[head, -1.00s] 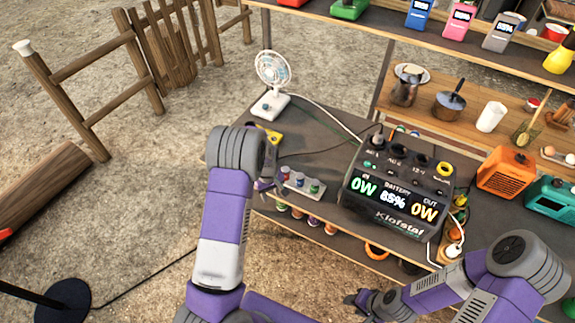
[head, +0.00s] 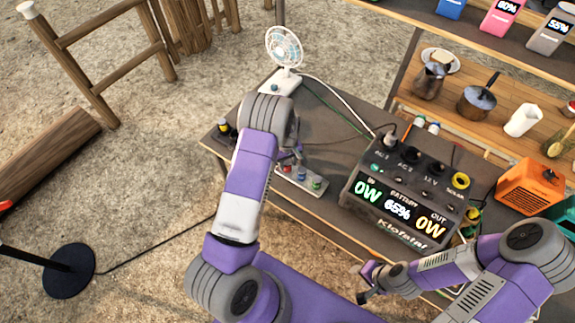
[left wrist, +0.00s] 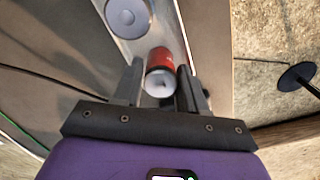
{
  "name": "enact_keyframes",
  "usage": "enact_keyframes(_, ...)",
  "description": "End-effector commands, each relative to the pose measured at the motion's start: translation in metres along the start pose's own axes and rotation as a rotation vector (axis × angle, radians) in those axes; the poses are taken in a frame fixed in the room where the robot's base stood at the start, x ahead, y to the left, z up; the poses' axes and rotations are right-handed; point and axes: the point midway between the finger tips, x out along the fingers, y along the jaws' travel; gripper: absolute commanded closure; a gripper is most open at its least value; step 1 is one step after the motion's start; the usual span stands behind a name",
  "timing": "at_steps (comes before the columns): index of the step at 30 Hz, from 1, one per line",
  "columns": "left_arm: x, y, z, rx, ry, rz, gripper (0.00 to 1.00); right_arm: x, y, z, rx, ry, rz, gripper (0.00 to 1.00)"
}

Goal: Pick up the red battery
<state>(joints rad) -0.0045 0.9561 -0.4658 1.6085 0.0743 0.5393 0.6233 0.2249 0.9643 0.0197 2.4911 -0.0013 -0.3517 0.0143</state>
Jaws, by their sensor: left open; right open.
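The red battery (left wrist: 160,62) stands in the left wrist view with its pale round top facing my camera. My left gripper (left wrist: 159,78) is open, with one finger on either side of the battery; I cannot tell whether they touch it. In the head view my left gripper (head: 291,155) is at the left end of the small battery tray (head: 297,189), and the red battery is mostly hidden there. A blue battery (head: 301,174) and a green battery (head: 316,183) stand further right in the tray. My right gripper (head: 369,279) is open and empty, low before the bench.
The power station (head: 400,195) stands right of the tray on the dark bench. A white fan (head: 284,60) with a cable stands behind. An orange box (head: 530,185) is at the right. A grey round top (left wrist: 128,15) is beside the red battery.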

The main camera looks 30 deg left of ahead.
Motion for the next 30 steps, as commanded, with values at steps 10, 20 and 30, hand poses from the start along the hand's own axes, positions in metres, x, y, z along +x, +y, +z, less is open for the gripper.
enact_keyframes(10, 0.015, 0.0, -0.001, -0.001, 0.001, 0.001, 0.59, 0.002, 0.001, 0.0, 0.0, 0.001, 0.0, 0.57)
enact_keyframes(20, 0.014, 0.0, -0.001, -0.001, 0.002, 0.001, 1.0, 0.002, 0.001, 0.0, 0.0, 0.001, 0.0, 0.57)
enact_keyframes(30, -0.001, 0.001, -0.002, -0.001, 0.005, 0.004, 1.0, -0.001, 0.0, 0.0, 0.0, 0.0, 0.0, 0.57)
